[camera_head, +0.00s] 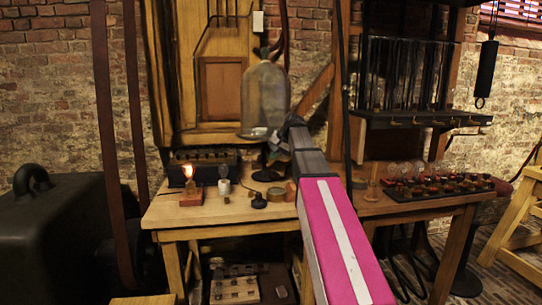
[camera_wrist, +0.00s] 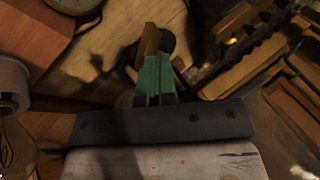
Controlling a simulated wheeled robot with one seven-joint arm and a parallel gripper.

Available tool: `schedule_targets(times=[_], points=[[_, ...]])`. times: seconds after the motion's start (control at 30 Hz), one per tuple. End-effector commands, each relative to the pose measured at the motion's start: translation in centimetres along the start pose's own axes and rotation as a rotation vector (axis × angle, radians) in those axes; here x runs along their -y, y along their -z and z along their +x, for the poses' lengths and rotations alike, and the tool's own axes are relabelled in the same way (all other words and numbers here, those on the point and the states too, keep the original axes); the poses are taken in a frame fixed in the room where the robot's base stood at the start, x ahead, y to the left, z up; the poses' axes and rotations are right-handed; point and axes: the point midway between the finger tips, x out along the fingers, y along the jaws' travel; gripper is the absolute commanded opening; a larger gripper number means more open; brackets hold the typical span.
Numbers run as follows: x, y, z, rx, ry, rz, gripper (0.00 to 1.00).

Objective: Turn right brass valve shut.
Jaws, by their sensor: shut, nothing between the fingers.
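My gripper (camera_wrist: 158,66) shows in the wrist view with its green fingers together and nothing between them. A narrow yellow-brown piece (camera_wrist: 149,42) stands just beyond the fingertips, with a dark round part beside it; I cannot tell whether it is a brass valve or whether the fingers touch it. In the head view my pink and grey arm reaches over the bench and hides what lies behind it. Several small brass fittings line the dark shelf's front edge, the rightmost (camera_head: 481,131) at its right end. I cannot tell whether these are valves or how they are turned.
A cloudy glass jar (camera_head: 263,98) hangs close beside my arm's far end. A black case (camera_head: 55,235) stands at left.

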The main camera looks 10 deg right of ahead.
Motion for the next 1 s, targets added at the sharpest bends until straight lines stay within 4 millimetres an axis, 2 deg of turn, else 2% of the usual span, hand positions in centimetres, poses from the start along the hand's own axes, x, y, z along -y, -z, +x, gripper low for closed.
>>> schedule_targets(times=[0.47, 1.0], points=[[-1.6, 0.3, 0.0, 0.074, 0.332, 0.140, 0.00], [-2.5, 0.5, 0.2, 0.072, 0.323, 0.135, 0.00]])
